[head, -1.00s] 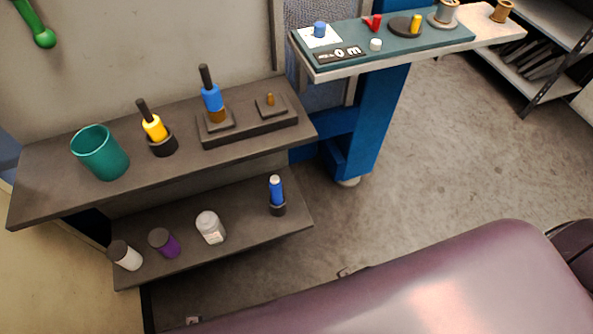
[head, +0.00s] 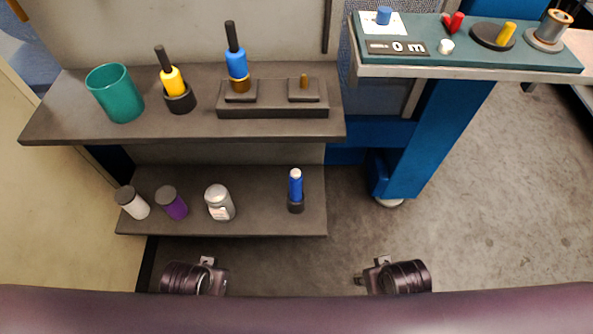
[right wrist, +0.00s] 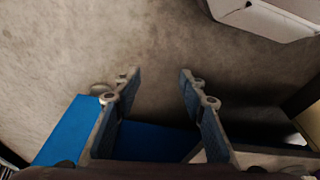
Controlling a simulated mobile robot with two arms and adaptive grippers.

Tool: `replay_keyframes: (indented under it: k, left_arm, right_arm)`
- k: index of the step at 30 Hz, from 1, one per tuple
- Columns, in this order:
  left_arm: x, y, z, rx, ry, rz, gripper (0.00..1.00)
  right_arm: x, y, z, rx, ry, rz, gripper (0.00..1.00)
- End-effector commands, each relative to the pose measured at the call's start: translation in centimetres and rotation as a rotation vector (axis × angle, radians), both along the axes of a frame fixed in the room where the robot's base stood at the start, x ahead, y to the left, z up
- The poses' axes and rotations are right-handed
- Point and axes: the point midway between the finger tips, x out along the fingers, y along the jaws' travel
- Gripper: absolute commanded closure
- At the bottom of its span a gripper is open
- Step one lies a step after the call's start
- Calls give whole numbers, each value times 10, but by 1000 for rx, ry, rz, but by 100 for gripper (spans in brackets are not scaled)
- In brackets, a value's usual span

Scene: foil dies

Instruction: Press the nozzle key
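A green console top (head: 470,58) stands at the upper right. On it are a blue round key (head: 384,15) on a white card, a red piece (head: 454,22), a small white knob (head: 446,46), a dark disc with a yellow peg (head: 507,34), and a display (head: 397,48) reading "0 m". No label shows which piece is the nozzle key. My right gripper (right wrist: 158,82) is open and empty above the floor in the right wrist view. In the head view only dark parts of my arms show at the bottom; my left gripper's fingers are hidden. Neither arm is near the console.
The upper shelf (head: 60,120) holds a teal cup (head: 115,93), a yellow-handled tool (head: 172,80), a blue-handled tool (head: 236,62) and a stepped block (head: 272,112). The lower shelf (head: 262,215) holds bottles and a blue stick (head: 295,187). A blue column (head: 435,135) supports the console. Open floor lies right.

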Motion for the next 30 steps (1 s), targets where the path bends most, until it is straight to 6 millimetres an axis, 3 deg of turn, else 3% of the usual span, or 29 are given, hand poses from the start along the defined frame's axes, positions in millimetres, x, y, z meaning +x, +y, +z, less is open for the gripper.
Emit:
replay_keyframes:
  k: [2,9,30]
  left_arm:
    - [0,0,0,0,0,0,100]
    - [0,0,0,0,0,0,100]
    - [0,-1,0,-1,0,0,100]
  right_arm:
    - [0,0,0,0,0,0,73]
    - [0,0,0,0,0,0,99]
    - [0,0,0,1,-1,0,100]
